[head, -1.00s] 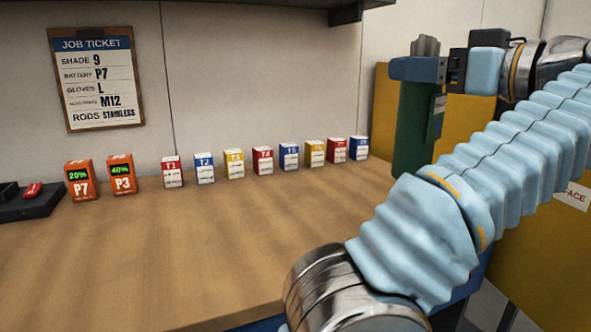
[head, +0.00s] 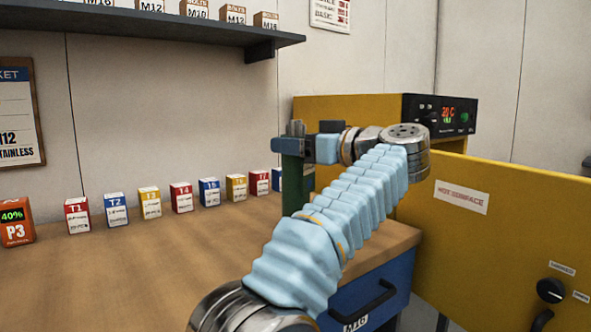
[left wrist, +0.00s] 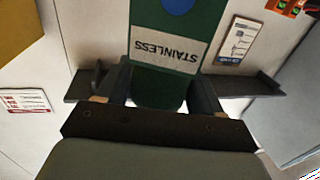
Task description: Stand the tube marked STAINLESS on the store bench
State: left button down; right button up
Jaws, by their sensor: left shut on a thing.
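My left gripper (head: 295,148) is shut on the upper end of a green tube (head: 292,185). The tube hangs about upright in front of the right part of the wooden bench (head: 140,275). My arm's pale blue sleeve hides its lower end, so I cannot tell whether it touches the bench. In the left wrist view the tube (left wrist: 160,15) shows a white label reading STAINLESS, upside down, between the two fingers (left wrist: 163,88). My right gripper is not in view.
Small numbered boxes (head: 150,203) line the back of the bench. An orange P3 battery (head: 16,222) stands at left. A dark shelf (head: 150,27) hangs above. At right is a yellow oven (head: 330,108) with its door (head: 500,235) marked HOT SURFACE. The bench's front middle is clear.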

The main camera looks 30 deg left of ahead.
aim_at(310, 166)
pick_arm(q)
jog(key=f, duration=0.1)
jog(key=f+b, duration=0.1)
jog(key=f, duration=0.1)
jog(key=shift+w+a+f, duration=0.1)
jog(key=shift+w+a, duration=0.25)
jog(key=shift+a, duration=0.05)
jog(key=shift+f+b, duration=0.35)
jog(key=shift+f, duration=0.15)
jog(key=shift+c, duration=0.8)
grip_release()
jog(key=shift+d, duration=0.1)
jog(key=shift+d, duration=0.25)
jog(key=s+d+p, duration=0.1)
jog(key=s+d, duration=0.1)
jog(key=d, duration=0.9)
jog(key=shift+d+r, duration=0.15)
jog(key=shift+r, duration=0.05)
